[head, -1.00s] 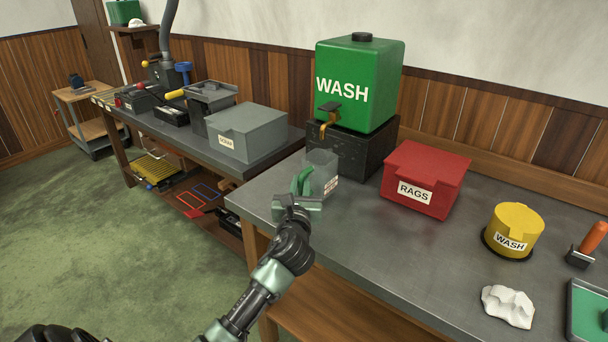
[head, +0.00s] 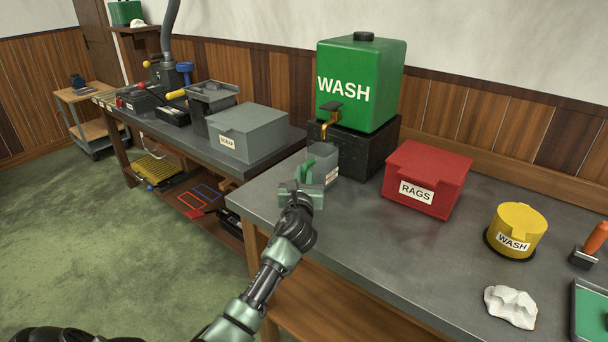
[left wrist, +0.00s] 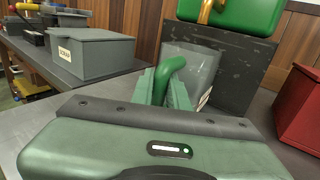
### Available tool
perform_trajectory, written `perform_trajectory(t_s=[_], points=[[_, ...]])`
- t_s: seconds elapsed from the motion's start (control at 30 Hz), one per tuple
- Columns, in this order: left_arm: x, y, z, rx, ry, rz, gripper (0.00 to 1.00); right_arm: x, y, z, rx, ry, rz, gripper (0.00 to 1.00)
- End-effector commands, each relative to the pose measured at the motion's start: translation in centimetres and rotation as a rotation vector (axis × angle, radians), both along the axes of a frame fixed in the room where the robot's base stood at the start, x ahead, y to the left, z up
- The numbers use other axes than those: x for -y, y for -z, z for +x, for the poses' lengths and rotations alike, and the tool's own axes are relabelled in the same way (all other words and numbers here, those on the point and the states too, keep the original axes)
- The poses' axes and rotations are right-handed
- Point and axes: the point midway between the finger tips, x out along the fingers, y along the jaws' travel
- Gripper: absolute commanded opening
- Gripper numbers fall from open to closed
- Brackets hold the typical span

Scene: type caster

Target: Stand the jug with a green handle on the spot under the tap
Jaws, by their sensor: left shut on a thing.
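The jug (head: 325,160) is a grey, see-through vessel with a green handle (head: 309,168) and a small label. It looks upright in front of the black stand, close below the brass tap (head: 325,124) of the green WASH tank (head: 362,85). My left gripper (head: 304,182) is shut on the green handle. In the left wrist view the jug (left wrist: 192,72) is beyond the fingers, with the handle (left wrist: 168,75) between them. The spot under the tap is hidden by the jug and gripper. I cannot tell whether the jug's base touches the bench. My right gripper is not in view.
The black stand (head: 358,152) holds the tank. A red RAGS box (head: 428,180) stands right of it. A yellow WASH pot (head: 516,230) and a white cloth (head: 510,307) are farther right. The grey lidded box (head: 249,132) is left, on another bench. The bench's front middle is clear.

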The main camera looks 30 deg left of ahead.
Motion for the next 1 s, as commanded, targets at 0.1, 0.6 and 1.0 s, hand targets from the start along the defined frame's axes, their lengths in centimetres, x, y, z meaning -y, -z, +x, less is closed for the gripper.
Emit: perform_trajectory(t_s=[0.1,0.6,1.0], points=[[0.0,0.1,0.0,-0.001,0.000,0.000,0.37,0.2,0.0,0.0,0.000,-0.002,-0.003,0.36],[0.9,-0.1,-1.6,-0.002,0.001,0.001,0.37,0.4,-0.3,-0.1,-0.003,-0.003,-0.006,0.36],[4.8,-0.1,-8.7,-0.001,0.001,0.000,0.37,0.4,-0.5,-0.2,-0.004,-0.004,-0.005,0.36]])
